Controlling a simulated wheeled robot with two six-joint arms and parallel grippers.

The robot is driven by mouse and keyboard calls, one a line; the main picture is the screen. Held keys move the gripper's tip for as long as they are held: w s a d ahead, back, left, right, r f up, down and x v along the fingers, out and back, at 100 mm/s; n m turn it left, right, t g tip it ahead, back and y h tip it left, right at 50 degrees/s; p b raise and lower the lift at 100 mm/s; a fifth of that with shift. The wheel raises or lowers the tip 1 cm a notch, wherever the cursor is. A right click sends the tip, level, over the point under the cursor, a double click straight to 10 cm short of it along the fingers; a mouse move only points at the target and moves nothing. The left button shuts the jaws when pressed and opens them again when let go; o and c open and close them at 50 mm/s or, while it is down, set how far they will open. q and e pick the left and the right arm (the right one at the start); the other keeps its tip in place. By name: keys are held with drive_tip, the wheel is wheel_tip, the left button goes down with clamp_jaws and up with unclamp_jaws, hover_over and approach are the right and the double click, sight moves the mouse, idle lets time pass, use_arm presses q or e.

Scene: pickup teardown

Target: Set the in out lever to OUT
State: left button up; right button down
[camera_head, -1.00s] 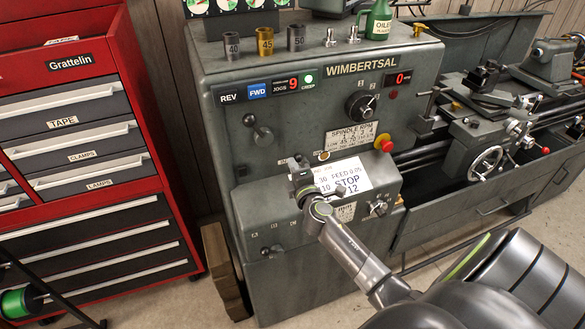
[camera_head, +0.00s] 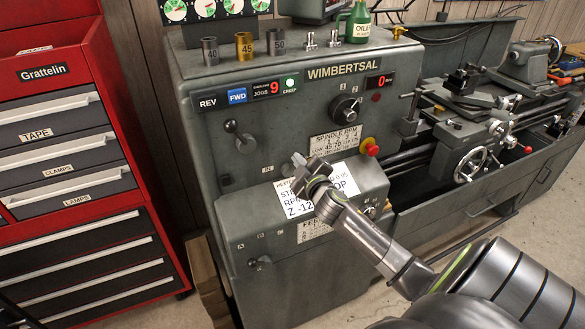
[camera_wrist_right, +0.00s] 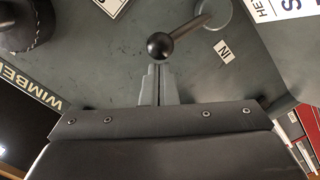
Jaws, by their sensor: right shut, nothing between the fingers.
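The in out lever (camera_wrist_right: 181,29) shows in the right wrist view, with a round hub (camera_wrist_right: 211,12) at upper right and a black ball (camera_wrist_right: 160,45) at its lower-left end. An IN label (camera_wrist_right: 225,51) is just right of it. My right gripper (camera_wrist_right: 160,78) is shut and empty, its fingertips at the ball's edge; I cannot tell whether they touch it. In the head view the right gripper (camera_head: 298,162) is in front of the panel and hides the lever. A small IN label (camera_head: 267,169) shows to its left. My left gripper is not in view.
Another lever (camera_head: 240,134) sits on the lathe panel to the left. A white printed card (camera_head: 296,207) lies on the ledge under my right arm. A red emergency knob (camera_head: 371,149) is at right. A red tool cabinet (camera_head: 135,150) stands left.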

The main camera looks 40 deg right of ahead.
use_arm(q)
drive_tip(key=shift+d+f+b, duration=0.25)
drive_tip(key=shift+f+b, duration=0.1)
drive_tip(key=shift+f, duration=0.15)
use_arm(e)
drive_tip(key=shift+s+d+f+m, duration=0.1)
drive_tip(key=shift+d+m, duration=0.05)
drive_tip(key=shift+d, duration=0.25)
drive_tip(key=shift+s+d+f+m, duration=0.1)
drive_tip(key=shift+d+m, duration=0.05)
drive_tip(key=shift+d, duration=0.25)
drive_tip(key=shift+r, duration=0.1)
drive_tip(key=shift+r, duration=0.1)
